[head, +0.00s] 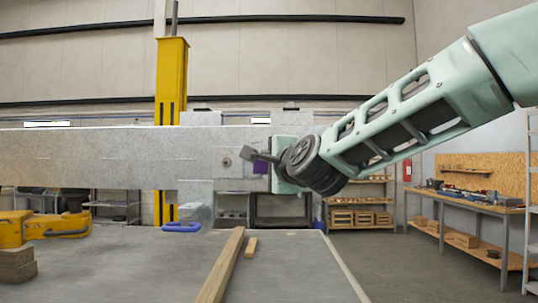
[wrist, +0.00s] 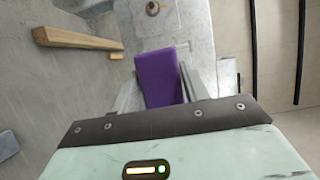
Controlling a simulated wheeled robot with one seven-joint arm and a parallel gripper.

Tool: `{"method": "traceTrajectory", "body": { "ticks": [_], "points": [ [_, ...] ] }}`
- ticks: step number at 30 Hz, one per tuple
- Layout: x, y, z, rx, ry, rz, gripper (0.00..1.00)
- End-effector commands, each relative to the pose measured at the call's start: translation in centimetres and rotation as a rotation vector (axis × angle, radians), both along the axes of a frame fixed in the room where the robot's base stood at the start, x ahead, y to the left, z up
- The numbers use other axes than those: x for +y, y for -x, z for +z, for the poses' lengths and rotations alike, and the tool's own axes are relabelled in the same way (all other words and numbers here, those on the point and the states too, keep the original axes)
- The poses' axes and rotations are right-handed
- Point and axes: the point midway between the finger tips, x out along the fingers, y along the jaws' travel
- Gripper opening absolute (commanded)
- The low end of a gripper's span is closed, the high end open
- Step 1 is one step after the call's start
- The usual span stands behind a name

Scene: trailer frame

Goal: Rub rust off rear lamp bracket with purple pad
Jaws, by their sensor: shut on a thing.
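The purple pad (wrist: 160,78) is held between the fingers of my gripper (wrist: 168,85), which is shut on it. A grey metal plate, apparently the rear lamp bracket (head: 229,178), is at that end. A small brownish round spot (head: 227,161) is on it, left of the pad. In the wrist view the spot (wrist: 153,8) lies beyond the pad's far end. I cannot tell whether the pad touches the metal.
The long grey beam (head: 90,158) runs left. Wooden bars (head: 222,265) lie on the grey surface below. A blue-handled thing (head: 181,227) is under the beam, and a yellow post (head: 171,75) stands behind. A workbench (head: 465,203) is at right.

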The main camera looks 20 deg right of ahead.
Motion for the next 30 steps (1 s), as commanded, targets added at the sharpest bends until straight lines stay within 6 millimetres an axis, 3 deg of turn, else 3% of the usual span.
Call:
{"method": "traceTrajectory", "body": {
  "ticks": [5,21,30],
  "points": [
    [-0.2,0.0,1.0,-0.012,0.005,-0.009,0.27],
    [-1.7,-4.7,0.9,-0.012,0.004,-0.008,0.27],
    [-1.9,-5.4,0.9,-0.01,0.004,-0.007,0.27]
  ]
}}
